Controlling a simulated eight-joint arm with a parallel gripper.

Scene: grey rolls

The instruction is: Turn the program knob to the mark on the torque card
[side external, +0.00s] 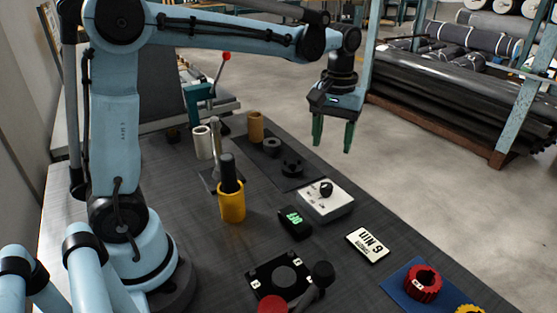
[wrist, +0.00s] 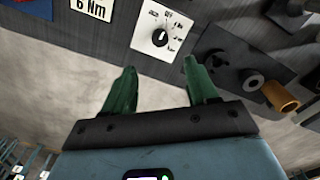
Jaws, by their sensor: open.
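The program knob (side external: 326,188) is a black dial on a white box (side external: 325,208) near the table's right edge. In the wrist view the knob (wrist: 160,37) has a light pointer and printed marks around it. The torque card (side external: 367,246) is white, reads "6 Nm" and lies flat in front of the box; it is partly cut off at the top of the wrist view (wrist: 92,8). My gripper (side external: 333,145) has green fingers, spread open and empty, above and apart from the knob. In the wrist view the knob shows beyond and between the fingertips (wrist: 160,70).
A small green-lit display (side external: 292,220) stands left of the box. A yellow cup (side external: 231,204) holds a black cylinder. Black round parts lie on a dark mat (side external: 288,178) behind the box. A red ring (side external: 424,284) sits on a blue mat (side external: 400,285). Open floor lies right of the table.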

